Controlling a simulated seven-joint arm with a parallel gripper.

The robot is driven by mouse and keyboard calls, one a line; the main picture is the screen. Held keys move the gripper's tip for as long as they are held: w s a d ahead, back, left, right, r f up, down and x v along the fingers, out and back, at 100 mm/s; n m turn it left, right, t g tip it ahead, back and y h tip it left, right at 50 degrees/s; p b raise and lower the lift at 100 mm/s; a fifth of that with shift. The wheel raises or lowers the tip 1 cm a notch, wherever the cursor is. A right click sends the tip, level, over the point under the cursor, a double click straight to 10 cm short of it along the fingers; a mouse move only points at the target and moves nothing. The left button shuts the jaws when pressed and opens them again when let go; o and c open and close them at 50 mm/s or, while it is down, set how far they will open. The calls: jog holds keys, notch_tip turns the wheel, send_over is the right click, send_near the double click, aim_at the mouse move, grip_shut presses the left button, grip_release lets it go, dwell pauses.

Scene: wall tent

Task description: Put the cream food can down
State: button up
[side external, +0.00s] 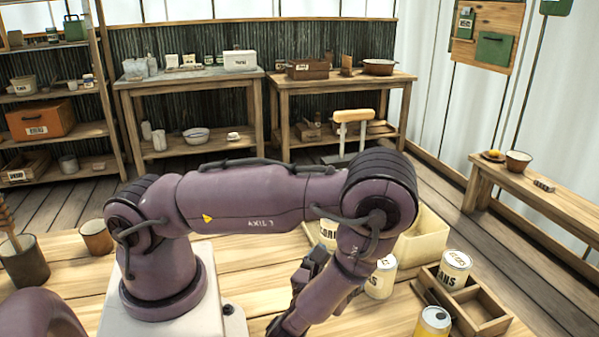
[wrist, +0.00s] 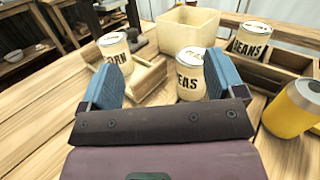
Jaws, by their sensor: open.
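Three cream cans with dark lettering are in view. The can marked PEAS (wrist: 189,80) stands upright on the wooden table, seen between my blue fingers and closer to the right one; it also shows in the side view (side external: 381,280). My gripper (wrist: 165,82) is open, with nothing clamped in it. Whether a finger touches the can is unclear. The CORN can (wrist: 116,56) stands behind the left finger, partly hidden. The BEANS can (wrist: 250,41) stands upright at a wooden divided tray (side external: 493,326). In the side view my fingertips are hidden.
A cream bin (wrist: 186,30) stands behind the PEAS can. A yellow can (wrist: 294,108) stands close on the right. A low wooden holder (wrist: 148,80) is by the CORN can. The table at left in the wrist view is bare.

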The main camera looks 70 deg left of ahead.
jog(key=s+a+r+n+g+y, duration=0.3)
jog(key=a+r+n+g+y, duration=0.25)
jog(key=r+n+g, duration=0.55)
jog(key=s+d+r+n+g+h, duration=0.2)
jog(key=s+r+n+g+h, duration=0.3)
jog(key=n+h, duration=0.6)
jog(key=shift+s+d+r+n+h, duration=0.35)
jog(key=shift+s+n, duration=0.55)
jog(key=shift+s, duration=0.3)
jog(key=shift+o, duration=0.4)
jog(key=d+r+n+t+h, duration=0.3)
jog(key=d+r+t+h, duration=0.2)
jog(key=r, duration=0.3)
jog(key=shift+d+t+h, duration=0.3)
jog(key=shift+t+h, duration=0.1)
jog(key=shift+t, duration=0.5)
jog(key=shift+w, duration=0.1)
